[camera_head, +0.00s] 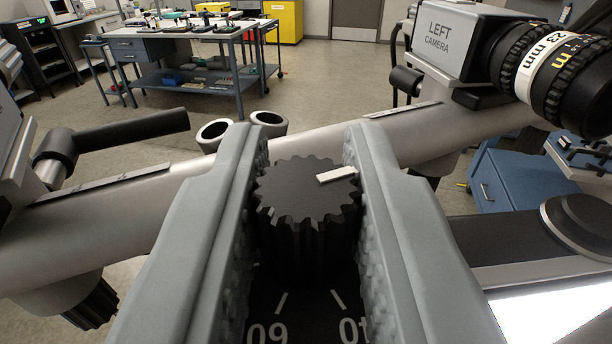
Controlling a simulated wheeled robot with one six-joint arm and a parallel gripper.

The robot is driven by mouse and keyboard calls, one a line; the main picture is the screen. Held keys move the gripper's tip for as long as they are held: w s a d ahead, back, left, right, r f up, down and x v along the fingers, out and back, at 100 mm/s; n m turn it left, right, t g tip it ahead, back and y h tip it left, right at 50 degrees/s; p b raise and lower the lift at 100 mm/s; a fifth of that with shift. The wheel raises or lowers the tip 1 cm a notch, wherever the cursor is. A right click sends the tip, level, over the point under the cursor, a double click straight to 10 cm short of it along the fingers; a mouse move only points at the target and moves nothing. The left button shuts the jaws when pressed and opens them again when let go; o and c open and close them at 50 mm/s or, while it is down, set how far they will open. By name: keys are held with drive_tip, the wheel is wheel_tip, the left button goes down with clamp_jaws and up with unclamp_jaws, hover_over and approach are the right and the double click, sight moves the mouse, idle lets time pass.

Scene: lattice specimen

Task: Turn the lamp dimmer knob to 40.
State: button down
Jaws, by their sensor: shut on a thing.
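The lamp dimmer knob (292,235) is black, with a toothed rim and a flat top. A white pointer mark (337,174) on its top runs toward the right and slightly up, ending close to the right finger. My gripper (303,150) is shut on the knob, with one grey ribbed finger on each side. Below the knob is a dark dial plate (305,300) with white ticks and upside-down numbers. They read 60 at left and what looks like 40 at right, partly cut off by the right finger. The rest of the scale is hidden.
A pale metal tube (130,210) crosses behind the knob, with two short open tubes (268,122) near it. A box marked LEFT CAMERA with a lens (450,40) is at the upper right. A black handle (130,130) sticks out at left. Workbenches stand far behind.

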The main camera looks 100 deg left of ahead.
drive_tip(key=shift+m+t, duration=0.7)
drive_tip(key=shift+t, duration=0.6)
drive_tip(key=c, duration=1.3)
unclamp_jaws()
drive_tip(key=d, duration=1.7)
drive_tip(key=shift+w+d, duration=0.2)
drive_tip(key=shift+w, duration=0.1)
